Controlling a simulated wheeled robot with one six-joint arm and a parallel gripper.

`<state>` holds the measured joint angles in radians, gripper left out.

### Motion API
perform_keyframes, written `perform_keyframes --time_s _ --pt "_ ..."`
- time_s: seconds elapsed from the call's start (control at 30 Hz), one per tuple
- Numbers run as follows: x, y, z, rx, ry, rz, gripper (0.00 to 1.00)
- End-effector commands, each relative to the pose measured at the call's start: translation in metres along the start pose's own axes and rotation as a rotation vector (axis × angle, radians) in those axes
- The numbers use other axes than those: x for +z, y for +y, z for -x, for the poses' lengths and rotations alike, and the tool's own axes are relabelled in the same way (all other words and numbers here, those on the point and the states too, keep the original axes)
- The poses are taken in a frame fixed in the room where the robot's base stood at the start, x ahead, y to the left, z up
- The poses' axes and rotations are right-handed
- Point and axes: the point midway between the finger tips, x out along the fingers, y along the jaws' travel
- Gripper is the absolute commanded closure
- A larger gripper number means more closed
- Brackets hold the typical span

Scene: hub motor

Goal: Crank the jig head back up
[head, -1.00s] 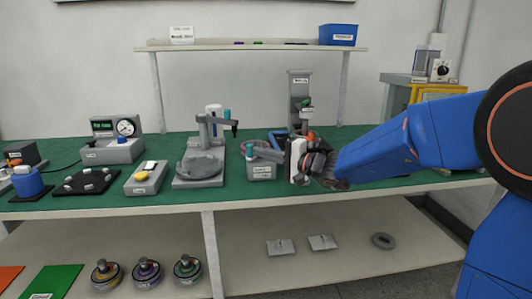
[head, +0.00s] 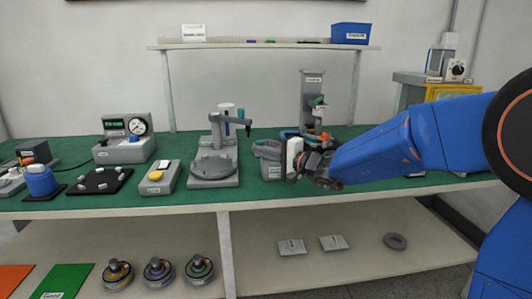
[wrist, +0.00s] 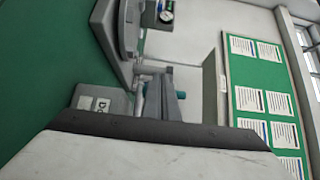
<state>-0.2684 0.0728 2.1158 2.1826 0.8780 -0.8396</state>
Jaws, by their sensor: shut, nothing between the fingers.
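The jig (head: 313,90) is a tall grey labelled column at the back of the green bench, right of centre in the head view. A small green and dark part shows on its front. Its lower half is hidden behind my wrist, and I cannot make out its crank. My gripper (head: 291,160) is in front and to the left of the column, beside a grey labelled bin (head: 268,168). It is shut and empty. Its fingertips are hard to make out. The bin also shows in the wrist view (wrist: 100,102), just beyond the pale gripper housing.
A grey turntable fixture (head: 213,168) with a teal-handled arm stands left of the bin. A gauge tester (head: 125,148), a grey box with a yellow button (head: 160,178) and a black tray (head: 98,181) stand further left. A shelf (head: 265,45) runs above the bench.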

Motion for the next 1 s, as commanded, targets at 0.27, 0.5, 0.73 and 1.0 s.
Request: perform_keyframes --time_s 0.27,0.5,0.73,1.0 --pt "-0.002 0.001 -0.013 0.001 0.000 0.000 1.00" --pt "-0.003 0.000 -0.015 0.000 0.000 0.000 1.00" --pt "-0.003 0.000 -0.015 0.000 0.000 0.001 1.00" --pt "-0.003 0.000 -0.015 0.000 0.000 0.000 1.00"
